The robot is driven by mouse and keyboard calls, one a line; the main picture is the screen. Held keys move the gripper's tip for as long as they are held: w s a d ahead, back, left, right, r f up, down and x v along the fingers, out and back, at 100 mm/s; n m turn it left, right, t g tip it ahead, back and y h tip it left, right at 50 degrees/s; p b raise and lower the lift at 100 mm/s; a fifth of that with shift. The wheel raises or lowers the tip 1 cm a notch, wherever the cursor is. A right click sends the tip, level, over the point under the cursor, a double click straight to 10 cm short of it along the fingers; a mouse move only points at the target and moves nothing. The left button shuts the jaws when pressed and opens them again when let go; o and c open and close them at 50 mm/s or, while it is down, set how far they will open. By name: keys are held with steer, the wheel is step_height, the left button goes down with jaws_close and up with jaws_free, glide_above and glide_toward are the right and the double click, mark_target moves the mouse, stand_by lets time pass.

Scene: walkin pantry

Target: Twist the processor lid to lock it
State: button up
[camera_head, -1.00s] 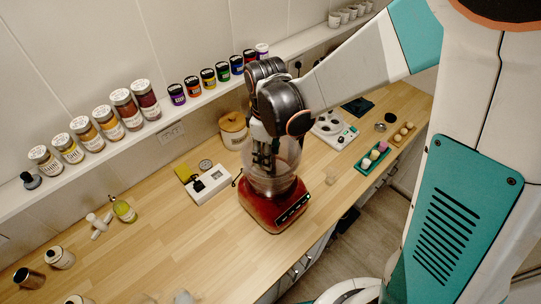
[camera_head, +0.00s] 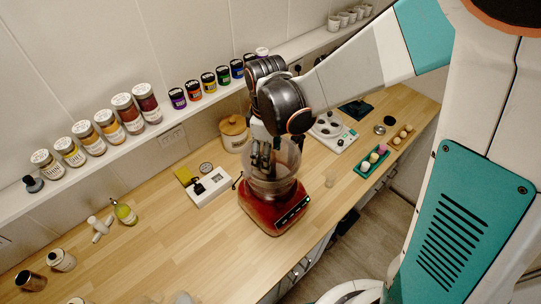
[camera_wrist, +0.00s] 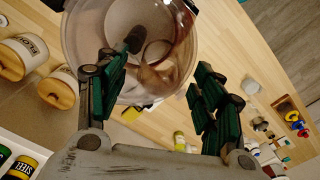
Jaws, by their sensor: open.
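The food processor has a red base (camera_head: 274,210) with a dark front panel and stands on the wooden counter. Its clear bowl (camera_head: 287,184) sits upright on the base. My gripper (camera_head: 262,160) points down over the top of the bowl, and its arm hides part of the rim. In the wrist view the clear round bowl top (camera_wrist: 182,62) lies between and beyond my open fingers (camera_wrist: 160,78), with a dark knob-like part inside its outline. A separate lid edge cannot be told from the clear bowl. Nothing is gripped, and I cannot tell whether the fingers touch the processor.
Jars line the wall shelf (camera_head: 110,155).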

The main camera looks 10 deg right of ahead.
step_height(320, 180, up, 6)
steer(key=p, duration=0.3)
steer(key=shift+f, duration=0.15)
stand_by(0.5)
